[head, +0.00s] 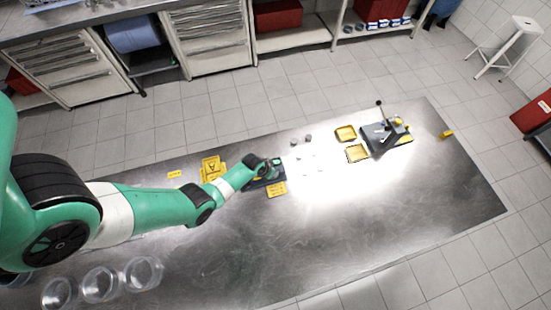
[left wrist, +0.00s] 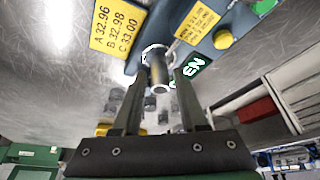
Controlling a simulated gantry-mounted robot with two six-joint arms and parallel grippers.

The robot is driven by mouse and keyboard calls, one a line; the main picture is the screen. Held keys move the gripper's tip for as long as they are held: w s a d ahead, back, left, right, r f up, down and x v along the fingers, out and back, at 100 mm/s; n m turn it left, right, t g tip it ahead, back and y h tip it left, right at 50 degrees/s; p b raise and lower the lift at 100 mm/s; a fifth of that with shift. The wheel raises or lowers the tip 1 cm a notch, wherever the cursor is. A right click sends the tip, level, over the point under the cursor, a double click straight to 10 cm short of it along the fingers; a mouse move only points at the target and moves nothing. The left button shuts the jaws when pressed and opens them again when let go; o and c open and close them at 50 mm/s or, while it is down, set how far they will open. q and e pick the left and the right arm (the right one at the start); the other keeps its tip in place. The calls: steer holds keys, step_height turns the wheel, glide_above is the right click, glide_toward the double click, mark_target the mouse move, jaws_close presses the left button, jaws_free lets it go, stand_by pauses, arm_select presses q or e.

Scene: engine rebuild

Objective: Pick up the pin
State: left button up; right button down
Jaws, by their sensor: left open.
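A grey hollow cylinder, which looks like the pin (left wrist: 158,72), shows in the left wrist view between the fingers of my left gripper (left wrist: 160,72). The fingers are apart, one on each side of it; I cannot tell whether either touches it. One end of the pin meets a blue fixture (left wrist: 130,65), and a pale ring shows there. In the head view my left gripper (head: 270,168) is over the dark fixture (head: 262,185) at mid-table and hides part of it. The pin cannot be made out there. My right gripper is not in view.
A yellow card with printed sizes (left wrist: 117,28) lies by the fixture. Small grey parts (head: 308,139), yellow trays (head: 346,133) and another fixture (head: 400,140) stand to the right. Clear jars (head: 100,285) stand at the lower left. The table's front right is clear.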

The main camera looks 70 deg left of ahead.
arm_select(q)
steer(key=shift+x, duration=0.85)
steer(key=shift+r, duration=0.1)
steer(key=shift+c, duration=0.4)
jaws_close()
steer(key=shift+r, duration=0.15)
